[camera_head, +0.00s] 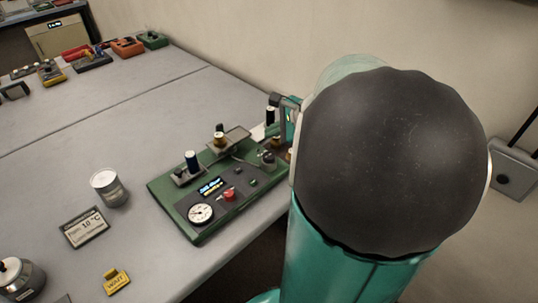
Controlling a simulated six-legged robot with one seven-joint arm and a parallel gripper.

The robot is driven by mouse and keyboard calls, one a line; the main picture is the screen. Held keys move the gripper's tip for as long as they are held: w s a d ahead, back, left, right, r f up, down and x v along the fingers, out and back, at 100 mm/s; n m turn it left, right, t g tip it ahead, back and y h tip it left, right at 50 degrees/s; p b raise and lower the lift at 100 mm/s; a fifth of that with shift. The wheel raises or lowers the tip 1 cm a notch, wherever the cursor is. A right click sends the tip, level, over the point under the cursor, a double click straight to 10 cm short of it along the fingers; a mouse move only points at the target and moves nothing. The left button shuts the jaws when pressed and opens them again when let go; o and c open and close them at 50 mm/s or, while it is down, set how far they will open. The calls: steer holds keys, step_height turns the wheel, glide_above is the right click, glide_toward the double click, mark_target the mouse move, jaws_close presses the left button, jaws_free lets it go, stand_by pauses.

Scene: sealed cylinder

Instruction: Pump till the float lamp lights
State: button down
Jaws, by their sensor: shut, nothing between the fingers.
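A green panel device (168,203) lies on the grey table. It carries a round dial gauge (201,213), a small lit display (210,186), a red knob (229,195) and a dark blue cylinder (191,160). A small bracket with a brass-coloured part (219,139) stands at its back. My gripper (272,116) shows only in part at the device's far right end, beside my large dark arm joint. It is shut and empty; whether it touches anything is hidden. I cannot tell which part is the pump or the float lamp.
Several coloured devices line the far table edge. The middle table is clear; a wall runs behind.

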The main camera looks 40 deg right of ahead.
mark_target(273, 156)
steer(key=shift+r, duration=0.1)
stand_by(0.8)
step_height(273, 156, up, 4)
steer(key=shift+f, duration=0.15)
stand_by(0.3)
steer(key=shift+f, duration=0.15)
steer(key=shift+f, duration=4.3)
steer(key=shift+f, duration=0.1)
steer(key=shift+f, duration=0.3)
